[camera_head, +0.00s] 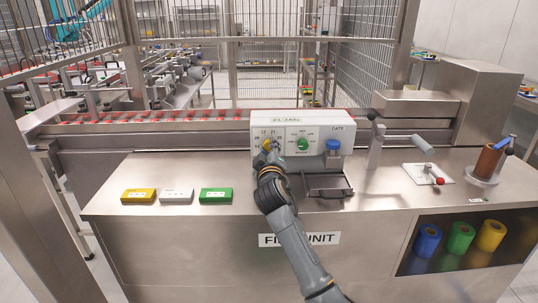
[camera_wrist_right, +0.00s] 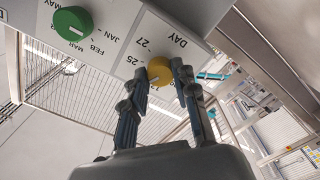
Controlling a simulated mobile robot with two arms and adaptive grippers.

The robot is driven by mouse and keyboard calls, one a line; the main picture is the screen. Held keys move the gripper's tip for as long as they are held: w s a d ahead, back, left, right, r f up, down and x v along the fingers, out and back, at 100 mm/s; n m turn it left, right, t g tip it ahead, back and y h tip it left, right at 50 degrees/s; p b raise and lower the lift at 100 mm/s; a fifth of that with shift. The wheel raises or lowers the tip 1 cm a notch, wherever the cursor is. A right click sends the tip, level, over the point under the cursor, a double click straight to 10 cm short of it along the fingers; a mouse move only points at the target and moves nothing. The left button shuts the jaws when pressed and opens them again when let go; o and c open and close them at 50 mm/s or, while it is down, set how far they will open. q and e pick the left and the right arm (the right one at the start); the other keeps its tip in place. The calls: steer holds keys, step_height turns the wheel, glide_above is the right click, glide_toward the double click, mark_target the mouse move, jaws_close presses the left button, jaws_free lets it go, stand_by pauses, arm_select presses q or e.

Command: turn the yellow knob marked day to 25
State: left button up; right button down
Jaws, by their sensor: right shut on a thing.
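The white date box (camera_head: 322,125) stands on the steel bench, with a small display on top that seems to read 21 JAN. The yellow day knob (camera_head: 266,145) is on the left of its front face. My right gripper (camera_head: 268,157) reaches up to it and partly hides it. In the right wrist view, the two fingers of my right gripper (camera_wrist_right: 160,82) are shut on the sides of the yellow knob (camera_wrist_right: 158,70). The dial marks 25 and 27 and the word DAY show beside it; other marks are hidden. My left gripper is not in view.
A green month knob (camera_head: 303,144) and a blue-topped part (camera_head: 333,146) sit to the right on the box, above a dark tray (camera_head: 327,184). Yellow, grey and green cases (camera_head: 216,195) lie on the bench to the left.

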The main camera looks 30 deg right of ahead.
steer(key=m+b, duration=0.1)
steer(key=m, duration=0.2)
steer(key=shift+f+m, duration=0.1)
steer(key=shift+m, duration=0.3)
steer(key=shift+m+b, duration=0.4)
steer(key=shift+m, duration=1.5)
steer(key=c, duration=1)
jaws_free()
steer(key=shift+c, duration=0.2)
